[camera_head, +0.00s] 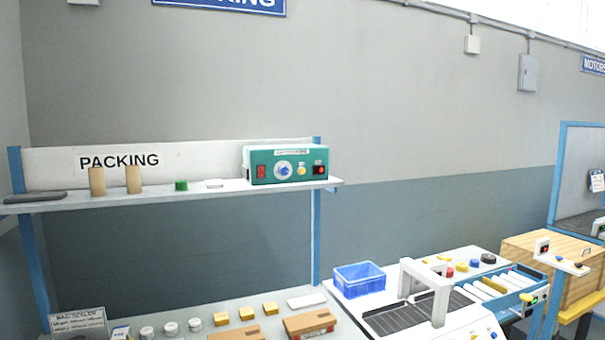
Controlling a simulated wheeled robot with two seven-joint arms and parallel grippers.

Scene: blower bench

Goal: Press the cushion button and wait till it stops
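A teal control box (287,165) stands at the right end of the packing shelf. Its front has a red rocker switch (262,172), a white dial with a blue knob (284,171), a yellow button (301,170) and a dark square with a red part (319,170). A small label strip on top is too small to read, so I cannot tell which control is the cushion button. Neither of my grippers is in view.
Below, the bench carries yellow blocks, round tins and brown boxes (309,323). A blue bin (359,279) and a white arched machine (428,290) stand right. Space before the box looks clear.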

